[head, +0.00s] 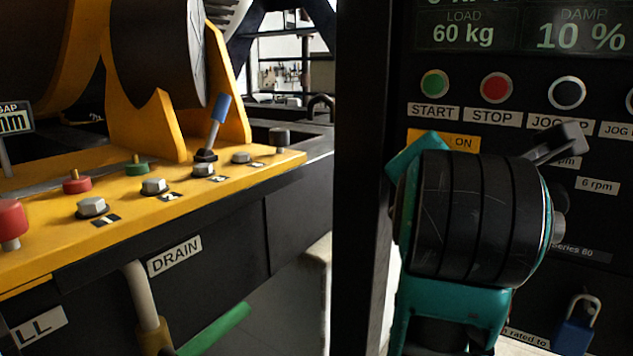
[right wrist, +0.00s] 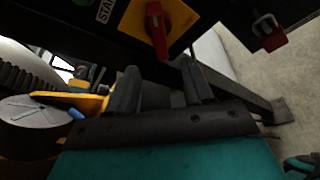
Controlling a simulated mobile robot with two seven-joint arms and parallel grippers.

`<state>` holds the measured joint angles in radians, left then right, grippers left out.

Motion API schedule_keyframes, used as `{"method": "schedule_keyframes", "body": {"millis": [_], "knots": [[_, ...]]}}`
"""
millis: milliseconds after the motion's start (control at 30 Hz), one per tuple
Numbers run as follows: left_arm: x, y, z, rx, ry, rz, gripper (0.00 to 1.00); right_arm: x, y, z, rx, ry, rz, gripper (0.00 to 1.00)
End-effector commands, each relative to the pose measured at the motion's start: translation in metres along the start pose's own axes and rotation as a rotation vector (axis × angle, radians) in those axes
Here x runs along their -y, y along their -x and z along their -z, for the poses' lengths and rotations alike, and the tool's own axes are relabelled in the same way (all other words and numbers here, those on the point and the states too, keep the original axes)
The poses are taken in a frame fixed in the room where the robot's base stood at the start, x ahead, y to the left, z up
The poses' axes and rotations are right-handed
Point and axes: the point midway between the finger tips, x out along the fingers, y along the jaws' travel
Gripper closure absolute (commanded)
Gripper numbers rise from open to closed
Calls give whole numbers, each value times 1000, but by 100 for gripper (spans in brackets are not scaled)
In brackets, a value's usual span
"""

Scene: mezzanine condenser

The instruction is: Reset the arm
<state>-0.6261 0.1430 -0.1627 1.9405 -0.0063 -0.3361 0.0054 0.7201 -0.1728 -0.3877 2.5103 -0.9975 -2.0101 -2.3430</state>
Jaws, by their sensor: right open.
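My right arm, teal and black, stands in front of the control panel (head: 610,170) in the head view. Its gripper is mostly hidden there behind the wrist; a dark angular part (head: 555,143) juts out at upper right. In the right wrist view my right gripper (right wrist: 160,88) has its two dark fingers apart with nothing held between them. Beyond the fingertips is a red rotary handle (right wrist: 155,28) on a yellow plate, apart from the fingers as far as I can tell. My left gripper is not in view.
A yellow machine deck (head: 130,200) with bolts, knobs and a blue-handled lever (head: 218,120) is at left. A black post (head: 360,180) stands between it and the panel. START (head: 434,83) and STOP (head: 496,87) buttons sit above my arm. A blue padlock (head: 573,335) hangs at lower right.

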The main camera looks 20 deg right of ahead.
Motion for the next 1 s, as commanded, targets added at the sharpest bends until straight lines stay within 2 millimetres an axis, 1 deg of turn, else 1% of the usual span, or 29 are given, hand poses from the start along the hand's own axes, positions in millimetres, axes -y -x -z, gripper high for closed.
{"method": "schedule_keyframes", "body": {"millis": [67,133,167,233,267,367,400,467,500,567,600,667,700,733,767,800,867,900,967,1000], "knots": [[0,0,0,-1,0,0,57,0,-2,1,0,-1,0,49],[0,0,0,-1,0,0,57,1,-8,6,1,-12,-1,49],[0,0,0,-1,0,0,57,1,-12,10,1,-21,-3,49],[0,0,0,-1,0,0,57,2,-27,24,-5,-54,-14,49],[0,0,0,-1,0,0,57,3,-34,32,-12,-74,-21,49],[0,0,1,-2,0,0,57,12,-63,69,-60,-167,-50,49],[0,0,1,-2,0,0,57,18,-74,87,-91,-215,-60,49],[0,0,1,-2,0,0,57,30,-88,115,-146,-295,-70,49],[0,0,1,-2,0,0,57,40,-96,135,-188,-354,-71,49],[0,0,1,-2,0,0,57,59,-106,165,-257,-452,-61,49],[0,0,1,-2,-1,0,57,74,-111,184,-304,-522,-46,49],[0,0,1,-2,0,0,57,98,-115,214,-377,-636,-15,49],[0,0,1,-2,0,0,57,116,-116,233,-424,-717,15,49],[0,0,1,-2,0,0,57,130,-116,246,-457,-781,42,49],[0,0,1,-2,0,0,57,146,-115,259,-490,-847,73,49],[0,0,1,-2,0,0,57,167,-112,276,-531,-938,119,49],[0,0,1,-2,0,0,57,200,-105,298,-583,-1084,198,49],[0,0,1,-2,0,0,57,222,-99,310,-610,-1182,254,49],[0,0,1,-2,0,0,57,254,-88,325,-638,-1326,343,49],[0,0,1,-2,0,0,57,274,-81,332,-648,-1418,399,49]]}}
